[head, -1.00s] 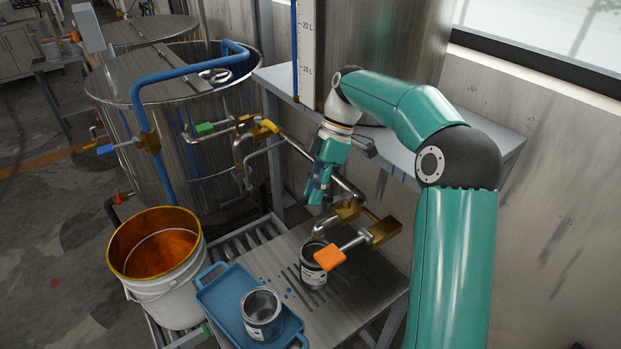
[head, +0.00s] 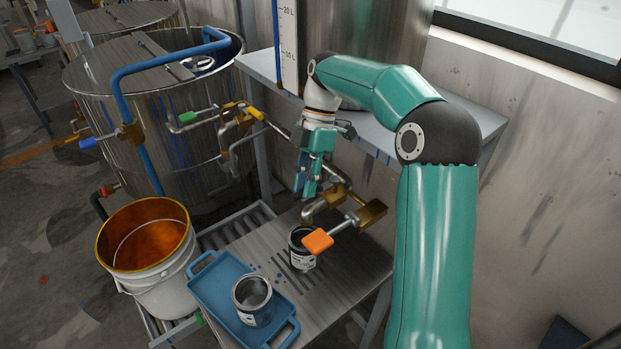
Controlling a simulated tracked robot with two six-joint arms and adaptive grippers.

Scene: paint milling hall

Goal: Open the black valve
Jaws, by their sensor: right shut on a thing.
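My right gripper (head: 306,188) hangs fingers-down over the brass pipework beside the wall bench. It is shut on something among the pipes. I cannot make out a black valve handle; the fingers and wrist cover that spot, so I cannot tell how the handle is turned. Just below the fingers is a brass valve body (head: 335,195). In front of it an orange-handled valve (head: 318,241) sticks out over a small open can (head: 301,262). My left gripper is not in view.
Green (head: 188,118), yellow (head: 256,114) and blue (head: 88,144) valve handles sit by the steel tank (head: 180,165). A white bucket (head: 165,285) with orange inside stands left of a blue tray (head: 212,300) holding a metal can (head: 252,306). The shelf (head: 465,120) is close behind my right arm.

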